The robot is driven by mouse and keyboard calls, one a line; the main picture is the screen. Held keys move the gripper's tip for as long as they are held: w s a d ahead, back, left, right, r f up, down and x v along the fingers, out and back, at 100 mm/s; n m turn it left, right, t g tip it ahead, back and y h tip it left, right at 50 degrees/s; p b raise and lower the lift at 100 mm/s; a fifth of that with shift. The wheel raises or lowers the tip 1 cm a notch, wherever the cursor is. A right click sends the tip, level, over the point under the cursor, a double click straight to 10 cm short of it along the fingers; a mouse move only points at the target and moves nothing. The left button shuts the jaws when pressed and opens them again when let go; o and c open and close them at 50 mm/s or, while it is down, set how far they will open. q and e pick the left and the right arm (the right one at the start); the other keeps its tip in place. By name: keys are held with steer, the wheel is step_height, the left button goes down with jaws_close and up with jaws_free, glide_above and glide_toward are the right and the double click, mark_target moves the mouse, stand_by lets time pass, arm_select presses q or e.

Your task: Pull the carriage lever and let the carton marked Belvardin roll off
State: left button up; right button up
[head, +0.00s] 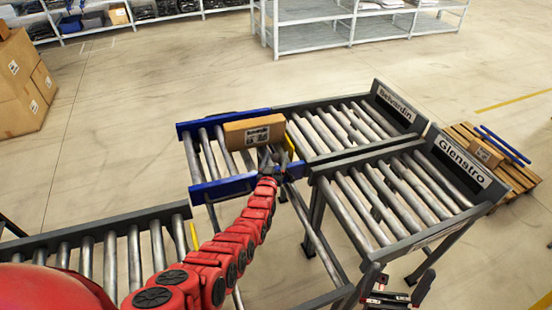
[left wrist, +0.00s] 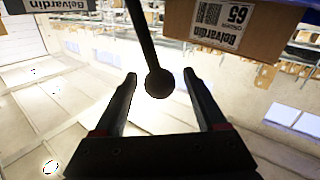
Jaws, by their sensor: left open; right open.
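The carton (head: 254,132) is brown with a white label. It lies on the rollers of the blue-framed carriage (head: 223,189), which stands level with the Belvardin lane (head: 345,128). In the left wrist view the carton (left wrist: 222,28) shows "Belvardin" and 65 on its label. The lever is a dark rod with a round knob (left wrist: 160,83). My left gripper (left wrist: 160,90) is open, with the knob between its fingertips and gaps on both sides. In the head view my left gripper (head: 272,158) is beside the carriage's near right corner. My right gripper (head: 390,290) is open and empty at the bottom.
A yellow bar (head: 290,144) stands between the carriage and the Belvardin lane. The Glenstro lane (head: 397,240) lies nearer. Both lanes' rollers are empty. A feed conveyor (head: 90,238) is at lower left. A pallet (head: 520,178) with a small box stands at right.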

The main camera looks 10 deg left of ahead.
arm_select(q)
steer(key=shift+c, duration=0.2)
jaws_close()
stand_by(1.1)
